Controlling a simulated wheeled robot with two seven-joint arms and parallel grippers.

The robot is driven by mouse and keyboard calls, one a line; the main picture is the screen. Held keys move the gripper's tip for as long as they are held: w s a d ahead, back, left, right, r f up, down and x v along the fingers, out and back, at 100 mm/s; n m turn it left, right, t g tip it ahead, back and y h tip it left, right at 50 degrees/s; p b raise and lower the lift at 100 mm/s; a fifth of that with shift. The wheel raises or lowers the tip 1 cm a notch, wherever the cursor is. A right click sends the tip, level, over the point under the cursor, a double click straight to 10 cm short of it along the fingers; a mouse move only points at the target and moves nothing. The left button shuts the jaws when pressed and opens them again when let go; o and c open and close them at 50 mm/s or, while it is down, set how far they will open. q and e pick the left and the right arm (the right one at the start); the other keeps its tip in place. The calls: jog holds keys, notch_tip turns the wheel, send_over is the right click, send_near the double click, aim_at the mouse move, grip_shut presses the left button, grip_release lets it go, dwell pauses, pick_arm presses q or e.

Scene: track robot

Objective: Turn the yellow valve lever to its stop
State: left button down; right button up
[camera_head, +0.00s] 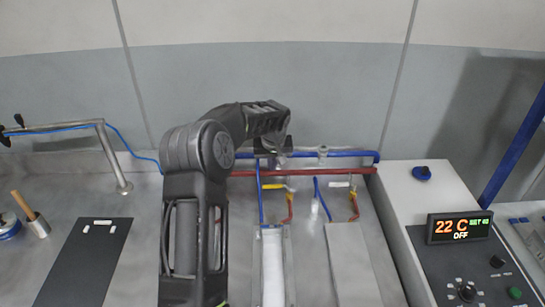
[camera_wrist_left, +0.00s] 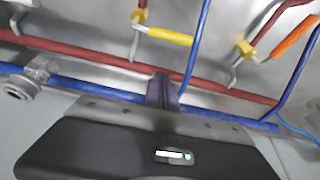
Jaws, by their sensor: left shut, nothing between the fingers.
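The yellow valve lever (camera_head: 273,187) sits just below the red pipe in the head view, beside a blue hose. My left gripper (camera_head: 272,145) is at the blue pipe, above the lever in the head view. In the left wrist view its closed fingertips (camera_wrist_left: 163,90) overlap the pipes, apart from the yellow lever, with nothing held. Whether it touches a pipe is unclear. My right gripper is not in view.
A blue pipe (camera_head: 350,154) and a red pipe (camera_head: 330,171) run along the back. An orange lever (camera_wrist_left: 294,37) with a yellow fitting shows in the left wrist view. A control box (camera_head: 460,228) reading 22 C stands at right. A black plate (camera_head: 88,262) lies left.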

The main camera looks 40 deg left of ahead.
pick_arm(q)
jog(key=s+d+f, duration=0.1)
jog(key=s+d+f+b, duration=0.1)
jog(key=f, duration=0.1)
jog(key=shift+s, duration=0.15)
dwell(0.5)
